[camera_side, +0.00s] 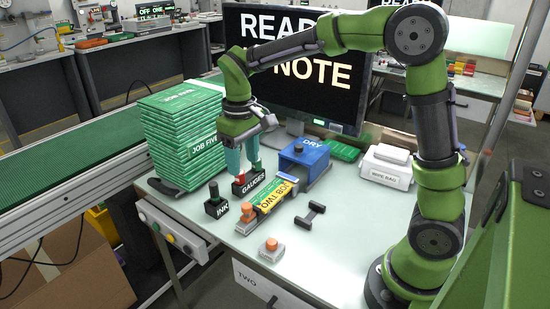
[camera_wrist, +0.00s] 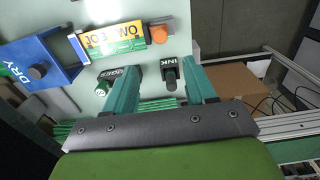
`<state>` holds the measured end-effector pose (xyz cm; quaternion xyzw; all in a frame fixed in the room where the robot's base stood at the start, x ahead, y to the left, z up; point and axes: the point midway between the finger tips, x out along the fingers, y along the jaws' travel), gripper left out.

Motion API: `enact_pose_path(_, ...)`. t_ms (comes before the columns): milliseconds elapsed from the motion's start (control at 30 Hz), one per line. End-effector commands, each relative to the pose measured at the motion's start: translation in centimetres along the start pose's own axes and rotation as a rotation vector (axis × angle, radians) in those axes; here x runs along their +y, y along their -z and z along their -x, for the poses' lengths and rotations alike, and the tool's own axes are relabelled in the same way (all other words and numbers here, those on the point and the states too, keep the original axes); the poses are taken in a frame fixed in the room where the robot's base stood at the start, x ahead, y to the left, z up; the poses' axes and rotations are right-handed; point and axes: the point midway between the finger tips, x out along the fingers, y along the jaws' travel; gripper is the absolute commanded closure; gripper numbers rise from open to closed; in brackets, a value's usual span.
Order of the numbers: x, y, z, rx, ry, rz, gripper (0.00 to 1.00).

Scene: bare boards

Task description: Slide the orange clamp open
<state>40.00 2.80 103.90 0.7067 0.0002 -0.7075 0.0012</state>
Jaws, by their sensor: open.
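The orange clamp (camera_side: 247,211) sits on a grey base at the front-left end of the strip labelled JOB TWO (camera_side: 273,196). It also shows in the wrist view (camera_wrist: 160,34), at the right end of the label. A second orange-topped grey piece (camera_side: 271,247) stands apart near the table's front; I cannot tell from its look whether it belongs to the clamp. My gripper (camera_side: 243,170) has teal fingers pointing down, open and apart with nothing held. It is behind the clamp, over the GAUGES block. In the wrist view the fingertips (camera_wrist: 163,70) are clear of the clamp.
The black INK piece (camera_side: 216,202) stands left of the clamp. The GAUGES block (camera_side: 248,184) is close below my fingers. A blue DRY box (camera_side: 304,158) adjoins the strip's far end. A green stack (camera_side: 183,135) stands left. A dark dumbbell-shaped piece (camera_side: 310,214) lies right; front-right table is clear.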

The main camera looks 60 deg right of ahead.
Motion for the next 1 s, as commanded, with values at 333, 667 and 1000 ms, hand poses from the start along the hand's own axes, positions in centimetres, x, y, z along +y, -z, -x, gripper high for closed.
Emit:
enact_pose_path(333, 0.0, -0.1, -7.9, -0.005, 0.001, -0.001, 0.45)
enact_pose_path(667, 0.0, 0.0, -12.3, 0.0, 0.001, -0.002, 0.45)
enact_pose_path(1000, 0.0, 0.0, -12.8, 0.001, 0.001, -0.002, 0.45)
